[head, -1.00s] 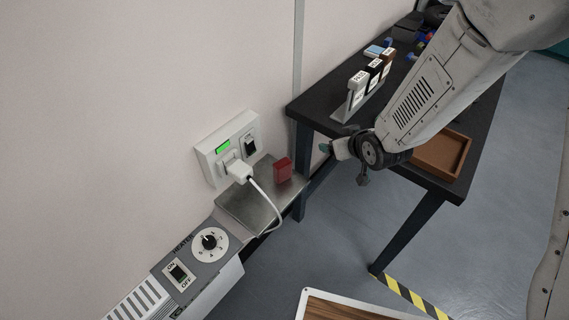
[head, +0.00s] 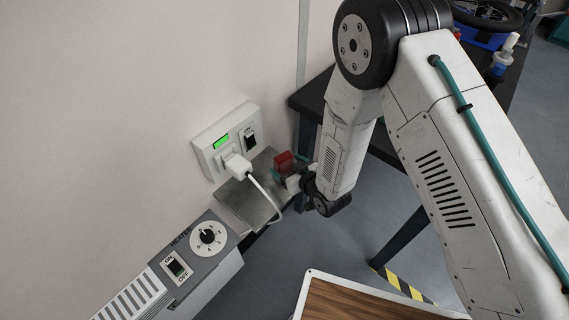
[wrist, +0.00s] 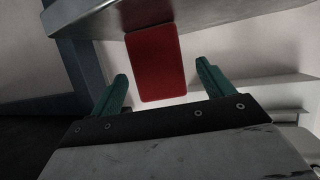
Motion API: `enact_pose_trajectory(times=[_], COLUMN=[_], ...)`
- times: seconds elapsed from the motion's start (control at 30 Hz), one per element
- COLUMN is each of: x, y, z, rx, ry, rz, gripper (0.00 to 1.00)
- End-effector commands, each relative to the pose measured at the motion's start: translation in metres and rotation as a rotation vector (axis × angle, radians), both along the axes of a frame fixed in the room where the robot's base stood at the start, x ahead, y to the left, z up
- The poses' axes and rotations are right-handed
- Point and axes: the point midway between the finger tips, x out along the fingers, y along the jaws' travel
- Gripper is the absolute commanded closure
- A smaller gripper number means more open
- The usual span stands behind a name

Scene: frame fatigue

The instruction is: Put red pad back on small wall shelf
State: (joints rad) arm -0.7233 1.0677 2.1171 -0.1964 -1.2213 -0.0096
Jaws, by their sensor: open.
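The red pad (head: 283,159) stands upright on the small metal wall shelf (head: 243,200), near its right end in the head view. My gripper (head: 287,174) is at that end of the shelf, close beside the pad, and partly hides its lower part. In the wrist view, the red pad (wrist: 153,62) shows between the two green fingers of my open gripper (wrist: 163,85), with space visible on both sides. I cannot tell how deep it sits between them. The shelf (wrist: 200,14) crosses the top of the wrist view.
A white wall socket panel (head: 225,140) with a plug (head: 237,165) and hanging cable sits just above the shelf. A heater (head: 190,265) stands to the left below. A dark table (head: 312,98) is behind my arm, and a wood-topped surface (head: 365,303) lies at the bottom.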

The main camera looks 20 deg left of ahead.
Motion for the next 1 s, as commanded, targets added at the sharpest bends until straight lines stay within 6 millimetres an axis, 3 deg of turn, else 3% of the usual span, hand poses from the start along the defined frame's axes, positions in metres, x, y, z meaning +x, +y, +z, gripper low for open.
enact_pose_trajectory(times=[0.2,0.47,0.63,0.77,1.0], x=[0.016,0.018,0.018,0.018,0.019], y=[0.019,0.020,0.020,0.019,0.019], z=[-0.010,-0.011,-0.010,-0.010,-0.008], rx=[0.000,0.000,0.000,-0.001,0.000], ry=[0.000,0.001,0.001,0.001,0.000], rz=[-0.001,-0.004,-0.004,-0.004,-0.004], gripper=[0.20,0.20,0.65,0.71,0.71])
